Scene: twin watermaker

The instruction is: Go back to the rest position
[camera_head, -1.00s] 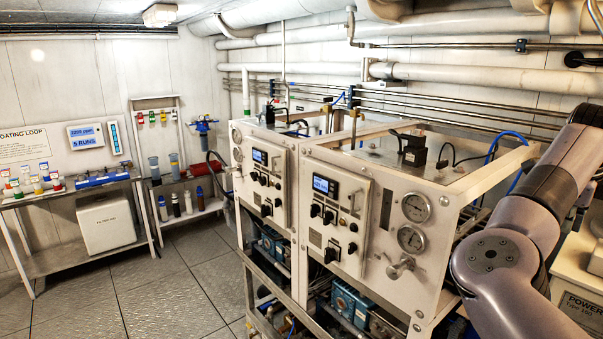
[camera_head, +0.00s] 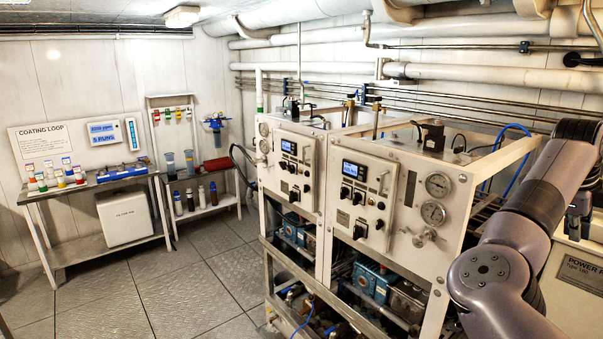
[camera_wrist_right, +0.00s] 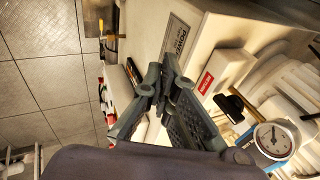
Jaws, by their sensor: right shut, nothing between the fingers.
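My right arm (camera_head: 500,255) reaches in from the right edge of the head view, in front of the white watermaker cabinets. My right gripper (camera_wrist_right: 161,72) shows in the wrist view. Its dark fingers are together and hold nothing. Behind the fingers is a pale box with a "POWER" label (camera_wrist_right: 178,38); I cannot tell the gap between them. My left gripper is not in view.
Two watermaker cabinets with gauges (camera_head: 438,184) and lit displays (camera_head: 354,171) stand close to my right arm. A bench (camera_head: 100,240) with bottles is at the far left. The tiled floor (camera_head: 190,280) between is clear.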

